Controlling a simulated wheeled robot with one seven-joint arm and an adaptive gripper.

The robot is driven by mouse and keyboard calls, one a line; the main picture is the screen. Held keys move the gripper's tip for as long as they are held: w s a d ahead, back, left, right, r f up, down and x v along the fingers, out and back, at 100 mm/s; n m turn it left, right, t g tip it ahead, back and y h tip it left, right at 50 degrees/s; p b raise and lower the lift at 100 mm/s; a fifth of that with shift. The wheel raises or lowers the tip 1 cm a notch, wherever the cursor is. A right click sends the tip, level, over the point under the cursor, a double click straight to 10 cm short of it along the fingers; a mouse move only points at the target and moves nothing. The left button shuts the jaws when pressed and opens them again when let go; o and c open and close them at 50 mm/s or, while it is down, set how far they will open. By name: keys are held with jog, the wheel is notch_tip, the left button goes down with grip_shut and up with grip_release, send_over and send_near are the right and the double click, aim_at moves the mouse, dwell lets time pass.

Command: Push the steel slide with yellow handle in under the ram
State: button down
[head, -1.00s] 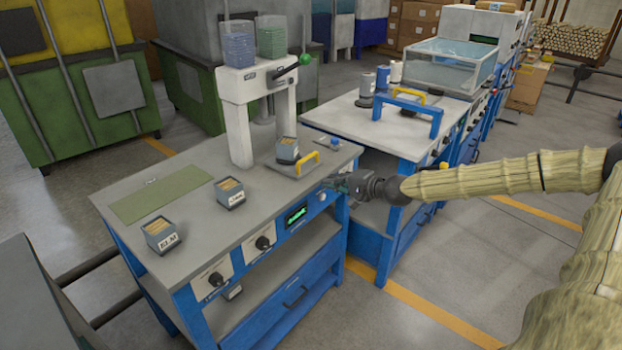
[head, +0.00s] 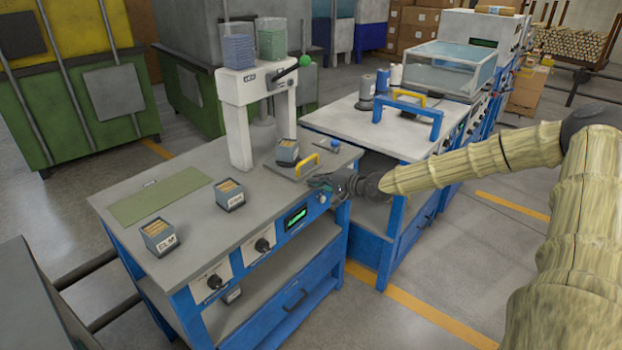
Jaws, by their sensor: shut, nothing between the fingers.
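The steel slide (head: 285,171) lies on the grey bench top, in front of and to the right of the white ram press (head: 240,112). A small grey box with tan pieces (head: 287,152) sits on it. The slide's yellow handle (head: 307,164) stands at its right front edge. The slide is outside the press, not under the ram. My gripper (head: 316,183) is shut and empty at the bench's front edge, just below and right of the handle. A small gap seems to lie between them; I cannot tell whether they touch.
The front panel has knobs and a green display (head: 296,217). A second blue bench (head: 335,122) stands behind right.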

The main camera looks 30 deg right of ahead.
jog(key=shift+w+a, duration=0.25)
jog(key=shift+w, duration=0.4)
jog(key=shift+w+a, duration=0.2)
jog(key=shift+w, duration=0.45)
